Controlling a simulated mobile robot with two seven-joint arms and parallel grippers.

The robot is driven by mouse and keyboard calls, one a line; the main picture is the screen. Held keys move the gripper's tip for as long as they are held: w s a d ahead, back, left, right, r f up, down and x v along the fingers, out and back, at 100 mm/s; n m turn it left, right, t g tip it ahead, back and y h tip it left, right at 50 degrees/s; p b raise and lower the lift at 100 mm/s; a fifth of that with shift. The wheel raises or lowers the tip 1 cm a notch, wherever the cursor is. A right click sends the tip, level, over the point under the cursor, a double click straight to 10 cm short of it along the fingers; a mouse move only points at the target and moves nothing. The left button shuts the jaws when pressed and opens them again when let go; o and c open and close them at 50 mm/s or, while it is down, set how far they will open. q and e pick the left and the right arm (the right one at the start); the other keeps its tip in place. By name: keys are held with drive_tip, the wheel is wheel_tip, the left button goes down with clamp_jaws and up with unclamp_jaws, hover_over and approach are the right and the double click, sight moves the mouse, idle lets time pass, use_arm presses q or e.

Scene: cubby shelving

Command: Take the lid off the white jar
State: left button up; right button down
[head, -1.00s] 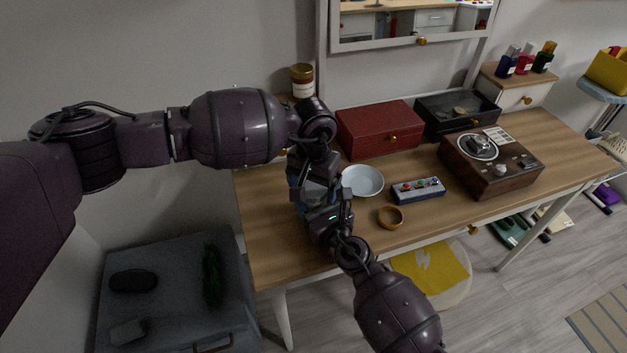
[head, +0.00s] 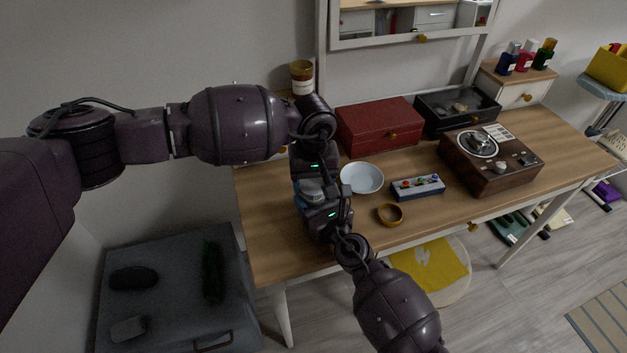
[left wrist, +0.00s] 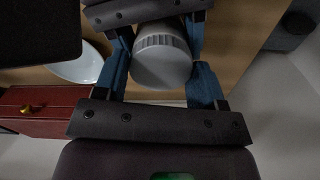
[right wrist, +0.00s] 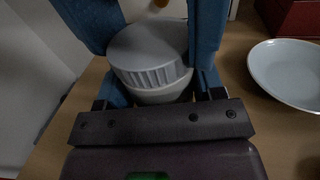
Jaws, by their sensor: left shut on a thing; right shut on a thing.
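The white jar (right wrist: 160,96) is held upright above the desk's left part; in the head view it is mostly hidden between my two grippers. Its wide ribbed lid (right wrist: 148,48) sits over the body, and I cannot tell whether it is loose. My left gripper (left wrist: 160,60) reaches down from above, its blue fingers shut on either side of the lid. The lid's pale round top (left wrist: 160,68) faces the left wrist camera. My right gripper (right wrist: 162,85) comes from the front, with its blue fingers shut around the jar body below the lid.
A pale bowl (head: 362,178), a brown ring (head: 390,215) and a button box (head: 418,187) lie right of my grippers. A red box (head: 379,126), a dark tray (head: 457,112) and a turntable (head: 491,160) stand farther right. An amber jar (head: 302,77) stands behind my left arm.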

use_arm(q)
drive_tip(key=n, duration=0.7)
drive_tip(key=shift+a, duration=0.1)
use_arm(e)
drive_tip(key=shift+d, duration=0.1)
use_arm(q)
drive_tip(key=n, duration=1.4)
use_arm(e)
drive_tip(key=shift+w, duration=0.1)
use_arm(q)
drive_tip(key=n, duration=0.5)
drive_tip(key=shift+n, duration=0.3)
drive_tip(key=n, duration=0.9)
drive_tip(key=shift+s+n, duration=0.1)
drive_tip(key=shift+n, duration=0.3)
drive_tip(key=n, duration=0.5)
drive_tip(key=shift+n, duration=0.4)
drive_tip(key=n, duration=0.4)
drive_tip(key=shift+r, duration=0.1)
